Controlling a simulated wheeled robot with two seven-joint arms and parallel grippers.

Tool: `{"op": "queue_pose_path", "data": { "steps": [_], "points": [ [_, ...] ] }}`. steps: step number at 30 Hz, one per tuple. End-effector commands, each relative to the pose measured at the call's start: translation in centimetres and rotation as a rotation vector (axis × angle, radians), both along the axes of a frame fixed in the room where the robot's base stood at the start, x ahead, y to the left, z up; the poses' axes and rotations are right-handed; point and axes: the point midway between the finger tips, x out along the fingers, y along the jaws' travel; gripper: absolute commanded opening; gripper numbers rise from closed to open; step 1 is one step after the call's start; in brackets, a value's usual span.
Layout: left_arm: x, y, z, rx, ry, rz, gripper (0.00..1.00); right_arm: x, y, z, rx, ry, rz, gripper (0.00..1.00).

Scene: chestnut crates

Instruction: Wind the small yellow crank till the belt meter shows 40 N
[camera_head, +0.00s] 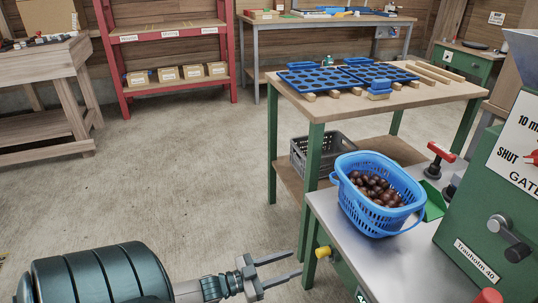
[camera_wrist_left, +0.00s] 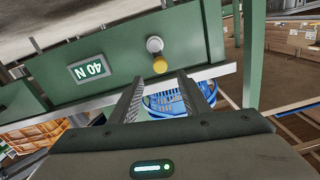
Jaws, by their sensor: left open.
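The small yellow crank (camera_head: 323,252) is on the front of the green machine bench, under its metal top. In the left wrist view the crank's yellow knob (camera_wrist_left: 160,65) sits beside its round grey hub (camera_wrist_left: 154,44). In the head view only a corner of the meter (camera_head: 362,296) shows. My left gripper (camera_head: 297,262) is open and empty, just left of the crank. In its wrist view the fingertips (camera_wrist_left: 160,82) point toward the knob, apart from it.
A blue basket (camera_head: 348,203) of chestnuts stands on the metal top (camera_head: 325,206). The green machine (camera_head: 475,235) rises at the right. A work table (camera_head: 300,105) with blue trays stands behind, a grey crate (camera_head: 312,158) on its lower shelf. The floor at left is clear.

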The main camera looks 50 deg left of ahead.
Motion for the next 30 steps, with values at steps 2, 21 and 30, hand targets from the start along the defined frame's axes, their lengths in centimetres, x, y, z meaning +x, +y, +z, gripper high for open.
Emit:
{"op": "queue_pose_path", "data": {
  "steps": [2, 21, 30],
  "points": [
    [-1.6, 0.6, 0.0, 0.000, 0.003, 0.000, 0.43, 0.1, -0.1, -0.5, -0.011, 0.034, 0.000, 0.31],
    [-5.5, 2.1, 0.0, 0.001, 0.000, 0.000, 0.43, 0.4, -0.4, -2.5, -0.042, 0.128, 0.002, 0.31],
    [-5.4, 2.1, 0.0, 0.001, 0.000, 0.000, 0.43, 0.4, -0.4, -2.4, -0.043, 0.127, 0.001, 0.31]
  ]
}}
